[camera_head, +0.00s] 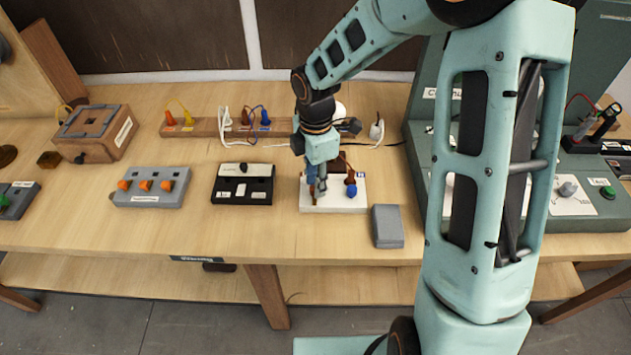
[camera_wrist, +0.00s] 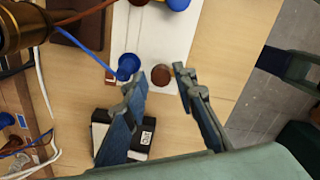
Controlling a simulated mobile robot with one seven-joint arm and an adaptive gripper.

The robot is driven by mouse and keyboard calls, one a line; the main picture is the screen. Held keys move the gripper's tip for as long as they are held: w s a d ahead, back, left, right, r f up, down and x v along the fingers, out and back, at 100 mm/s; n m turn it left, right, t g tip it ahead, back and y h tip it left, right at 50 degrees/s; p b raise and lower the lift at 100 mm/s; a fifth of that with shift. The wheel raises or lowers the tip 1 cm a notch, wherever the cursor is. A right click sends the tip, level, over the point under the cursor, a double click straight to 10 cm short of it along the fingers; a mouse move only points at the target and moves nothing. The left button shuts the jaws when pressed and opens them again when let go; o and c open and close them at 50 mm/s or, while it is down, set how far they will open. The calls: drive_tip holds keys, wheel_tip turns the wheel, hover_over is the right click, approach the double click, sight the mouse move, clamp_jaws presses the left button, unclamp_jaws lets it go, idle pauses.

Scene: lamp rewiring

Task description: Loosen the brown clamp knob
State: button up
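The brown clamp knob (camera_wrist: 161,75) stands on a white base plate (camera_head: 338,204) on the workbench. In the wrist view the knob lies between the fingertips of my gripper (camera_wrist: 162,84), with a gap on each side. My gripper is open and points down at the plate; it also shows in the head view (camera_head: 317,188). A blue knob (camera_wrist: 128,63) is right beside the left fingertip in the wrist view. In the head view my gripper largely hides the brown knob. I cannot tell the exact height of the fingertips above the plate.
Another blue knob (camera_head: 351,190) stands at the right of the plate. A black-and-white switch box (camera_head: 242,184) is to the left, and a grey block (camera_head: 387,226) to the right. Wires and a wooden plug rail (camera_head: 205,127) lie behind. Bare bench is in front.

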wheel_tip(320, 180, up, 12)
drive_tip(key=shift+f, duration=0.25)
idle(0.4)
